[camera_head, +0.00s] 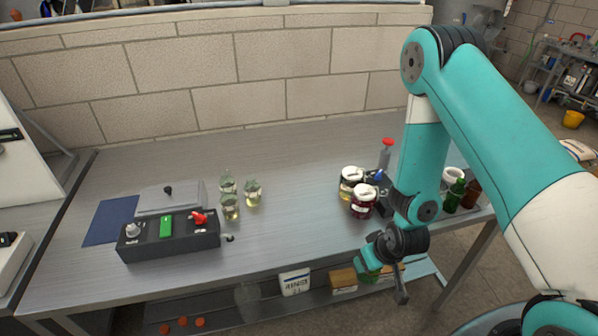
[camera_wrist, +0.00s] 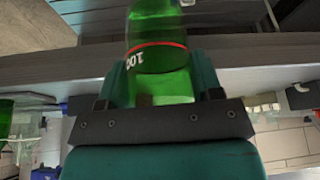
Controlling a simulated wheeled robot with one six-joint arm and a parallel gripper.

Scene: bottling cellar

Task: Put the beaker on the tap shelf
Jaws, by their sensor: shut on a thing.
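My gripper (camera_head: 381,275) is low at the front edge of the metal table, right of centre in the head view. In the wrist view its jaws (camera_wrist: 160,88) are shut on a green see-through vessel with a red ring and a "100" mark, which I take as the beaker (camera_wrist: 158,62). My gripper hides most of it in the head view. A black control box (camera_head: 170,238) with a red lever and a small tap-like spout (camera_head: 229,238) stands at the table's left front. I cannot tell which surface is the tap shelf.
Lidded jars (camera_head: 362,201) stand on the table (camera_head: 290,225) close behind my gripper. Glass flasks (camera_head: 229,207) stand further left. Bottles (camera_head: 471,194) are at the right end. A lower shelf (camera_head: 225,308) holds a white carton (camera_head: 295,282) and boxes. The table's middle is clear.

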